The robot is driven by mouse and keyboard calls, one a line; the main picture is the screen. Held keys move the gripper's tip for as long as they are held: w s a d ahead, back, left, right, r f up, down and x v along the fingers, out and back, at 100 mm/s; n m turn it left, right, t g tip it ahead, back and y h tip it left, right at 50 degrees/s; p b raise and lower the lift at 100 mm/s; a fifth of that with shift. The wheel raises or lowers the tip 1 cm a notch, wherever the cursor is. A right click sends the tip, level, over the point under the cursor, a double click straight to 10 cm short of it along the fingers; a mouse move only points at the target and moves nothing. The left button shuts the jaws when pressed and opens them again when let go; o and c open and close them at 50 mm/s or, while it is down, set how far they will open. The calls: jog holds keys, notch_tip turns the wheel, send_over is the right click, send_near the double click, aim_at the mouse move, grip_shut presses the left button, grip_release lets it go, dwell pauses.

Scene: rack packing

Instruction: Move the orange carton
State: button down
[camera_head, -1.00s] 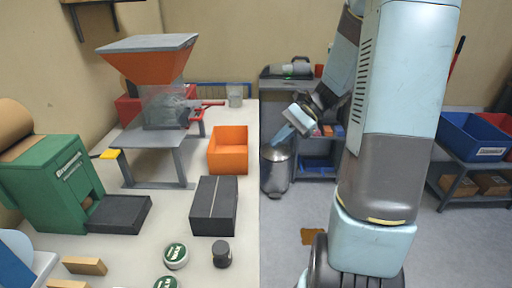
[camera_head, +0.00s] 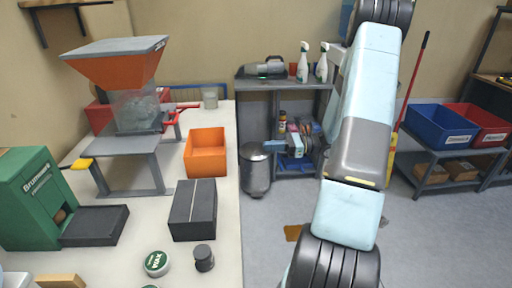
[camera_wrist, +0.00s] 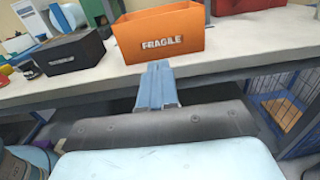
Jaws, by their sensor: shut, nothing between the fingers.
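The orange carton (camera_head: 206,155) is an open-topped box standing upright on the light workbench, behind the black box and near the bench's right edge. In the wrist view the orange carton (camera_wrist: 160,42) shows a FRAGILE label on its near side. In the wrist view the blue fingers of my gripper (camera_wrist: 156,68) are together and empty, pointing at the carton's lower front. A gap seems to remain between them, though its size is hard to tell.
A black box (camera_head: 194,210) stands in front of the carton. A wax tin (camera_head: 157,263) and a dark jar (camera_head: 204,257) are nearer. The hopper machine (camera_head: 125,90) stands to the left. A metal bin (camera_head: 255,170) and a shelf with spray bottles (camera_head: 322,65) are beyond the bench.

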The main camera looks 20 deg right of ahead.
jog(key=x, duration=1.2)
jog(key=shift+w+a, duration=0.1)
jog(key=shift+a, duration=0.25)
jog(key=shift+w+a, duration=0.1)
